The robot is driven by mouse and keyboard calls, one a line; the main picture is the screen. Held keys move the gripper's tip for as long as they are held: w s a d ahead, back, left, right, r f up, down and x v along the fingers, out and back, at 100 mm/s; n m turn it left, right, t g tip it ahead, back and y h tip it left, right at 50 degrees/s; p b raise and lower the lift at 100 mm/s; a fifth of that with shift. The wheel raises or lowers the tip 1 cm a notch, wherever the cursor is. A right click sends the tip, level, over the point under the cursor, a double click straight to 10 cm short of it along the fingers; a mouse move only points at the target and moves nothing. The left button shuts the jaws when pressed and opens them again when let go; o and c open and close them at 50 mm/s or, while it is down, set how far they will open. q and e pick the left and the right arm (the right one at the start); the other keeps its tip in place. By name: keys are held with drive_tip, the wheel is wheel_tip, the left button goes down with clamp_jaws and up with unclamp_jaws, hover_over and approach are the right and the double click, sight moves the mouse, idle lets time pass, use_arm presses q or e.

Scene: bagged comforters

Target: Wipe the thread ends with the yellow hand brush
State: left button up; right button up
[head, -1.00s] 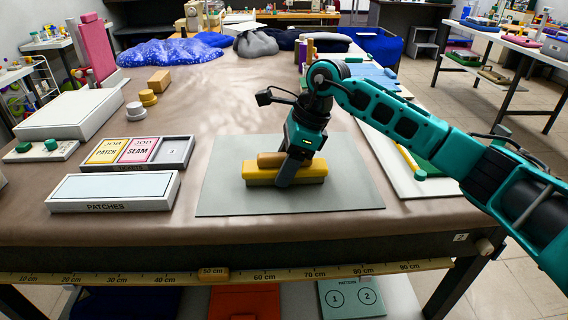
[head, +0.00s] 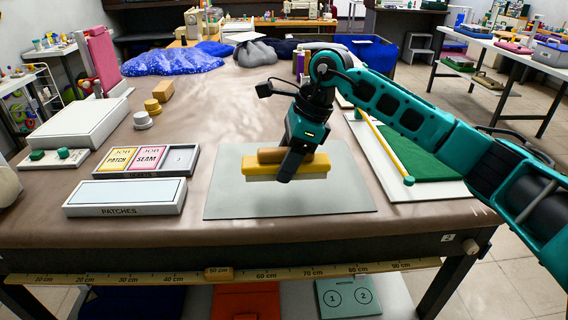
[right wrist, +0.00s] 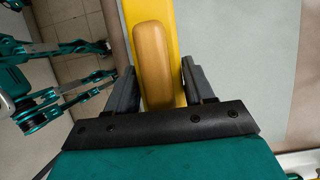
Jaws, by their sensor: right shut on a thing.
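The yellow hand brush (head: 262,168) has a tan wooden grip and a pale underside. It is over the grey mat (head: 230,200) near the table's front; I cannot tell whether it touches the mat. My right gripper (head: 288,170) is shut on its grip from above. In the right wrist view, the tan grip (right wrist: 153,65) lies between the two dark fingers, with the yellow back (right wrist: 165,12) under it. I cannot make out any thread ends. My left gripper does not show in the head view.
Left of the mat are a PATCHES box (head: 125,196), a card tray (head: 183,160) and a white case (head: 80,124). At right, a white board (head: 440,190) holds a green piece (head: 425,163) and a yellow rod. A ruler (head: 300,271) runs along the front edge. Bagged comforters lie at the back.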

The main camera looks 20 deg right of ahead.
drive_tip(key=shift+r+p, duration=0.3)
drive_tip(key=shift+r, duration=0.9)
